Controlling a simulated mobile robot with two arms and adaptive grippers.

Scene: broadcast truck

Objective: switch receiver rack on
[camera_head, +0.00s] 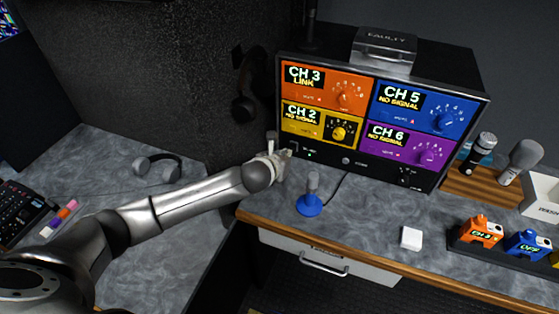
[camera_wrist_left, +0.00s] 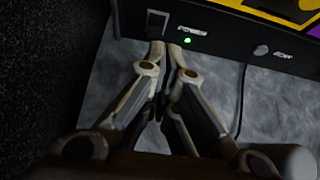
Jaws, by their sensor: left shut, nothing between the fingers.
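The receiver rack (camera_head: 272,58) is a black box on the desk with orange, blue, yellow and purple channel panels. Their displays are lit: CH 3 reads LINK, and CH 2, CH 5 and CH 6 read NO SIGNAL. In the left wrist view, a dark rocker switch (camera_wrist_left: 156,20) sits at the rack's lower left, beside the POWER label and a lit green light (camera_wrist_left: 187,41). My left gripper (camera_head: 283,155) is at that lower left corner. It is shut and empty, its fingertips (camera_wrist_left: 165,46) just below the switch; contact is unclear. My right gripper is not in view.
A blue-based microphone (camera_head: 310,203) and a white block (camera_head: 411,238) stand on the desk before the rack. Orange and blue packs (camera_head: 483,230) sit in a dark tray at right. A dark wall borders the rack's left.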

